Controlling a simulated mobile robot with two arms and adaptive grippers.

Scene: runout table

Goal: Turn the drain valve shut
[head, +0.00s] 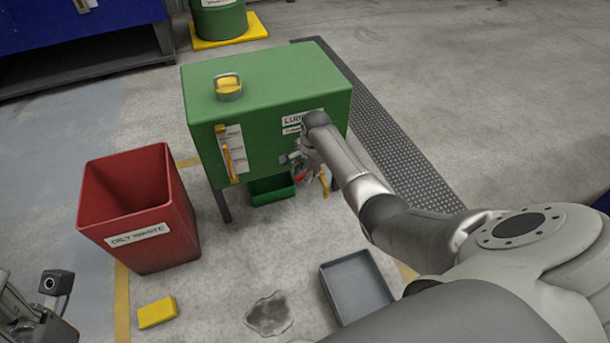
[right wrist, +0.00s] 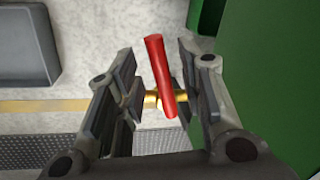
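The drain valve has a red lever (right wrist: 160,72) on a brass body (right wrist: 151,99). My right gripper (head: 303,172) is at the valve. In the right wrist view the right gripper (right wrist: 163,88) is open, one finger on each side of the lever, with gaps showing between. The lever lies roughly lengthwise between the fingers, slightly tilted. My left gripper (head: 30,318) is partly cut off at the lower left; its fingers are unclear.
A red oily-waste bin (head: 186,225) stands left of the cabinet. A grey tray (head: 357,287), a puddle (head: 268,313) and a yellow block (head: 157,312) are on the floor in front. A green trough (head: 272,194) is under the cabinet. A dark floor grating (head: 400,140) runs along the right.

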